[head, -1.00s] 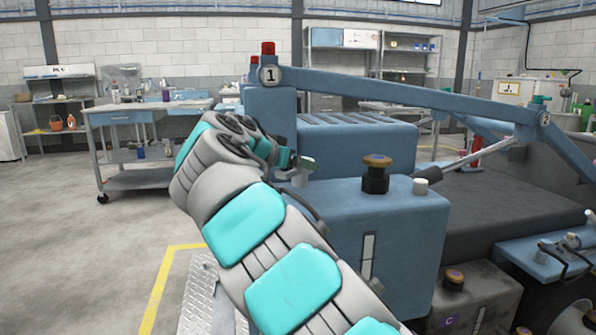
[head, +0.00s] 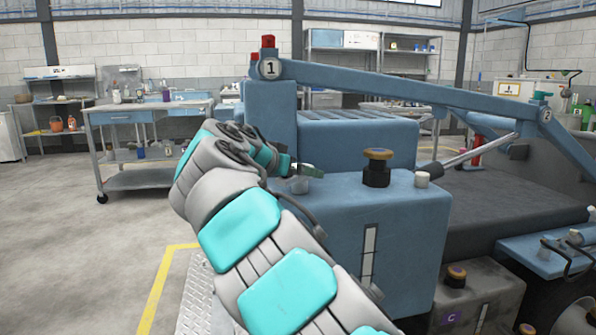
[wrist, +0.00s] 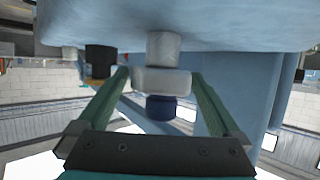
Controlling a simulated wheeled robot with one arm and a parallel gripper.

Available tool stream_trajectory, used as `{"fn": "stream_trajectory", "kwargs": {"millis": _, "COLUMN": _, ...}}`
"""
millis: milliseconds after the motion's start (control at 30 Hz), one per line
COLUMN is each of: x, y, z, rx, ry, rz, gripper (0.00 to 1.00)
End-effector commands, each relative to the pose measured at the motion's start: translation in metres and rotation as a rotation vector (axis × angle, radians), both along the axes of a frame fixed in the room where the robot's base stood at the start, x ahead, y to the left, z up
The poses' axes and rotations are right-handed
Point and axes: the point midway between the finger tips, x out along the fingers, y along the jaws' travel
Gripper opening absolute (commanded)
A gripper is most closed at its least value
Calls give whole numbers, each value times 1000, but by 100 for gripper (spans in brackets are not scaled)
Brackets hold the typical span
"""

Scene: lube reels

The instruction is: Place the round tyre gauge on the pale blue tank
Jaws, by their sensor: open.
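The pale blue tank (head: 385,215) stands in front of me, and its top fills the upper part of the wrist view (wrist: 230,25), where the scene looks upside down. My gripper (head: 303,170) is just above the tank's left top edge. In the wrist view my gripper (wrist: 160,76) has its two green fingers apart. Between them is a white piece with a wide collar (wrist: 162,80) and a dark blue end (wrist: 161,107), its white stem meeting the tank top. I cannot tell whether this piece is the round tyre gauge; no dial face shows.
A black fitting with a gold cap (head: 377,167) and a small white cap (head: 422,179) stand on the tank, right of my gripper. A long blue beam (head: 400,90) crosses behind. A metal workbench (head: 150,112) stands back left, with open floor before it.

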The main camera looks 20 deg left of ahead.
Motion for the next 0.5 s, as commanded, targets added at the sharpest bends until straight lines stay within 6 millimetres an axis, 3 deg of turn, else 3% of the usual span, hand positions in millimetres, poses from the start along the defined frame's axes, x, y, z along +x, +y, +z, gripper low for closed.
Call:
{"fn": "stream_trajectory", "kwargs": {"millis": 167, "x": -6, "y": 2, "z": 5, "rx": 0, "ry": -2, "rz": 1, "gripper": 100}}
{"fn": "stream_trajectory", "kwargs": {"millis": 500, "x": -66, "y": 16, "z": 31, "rx": 1, "ry": -3, "rz": 1, "gripper": 100}}
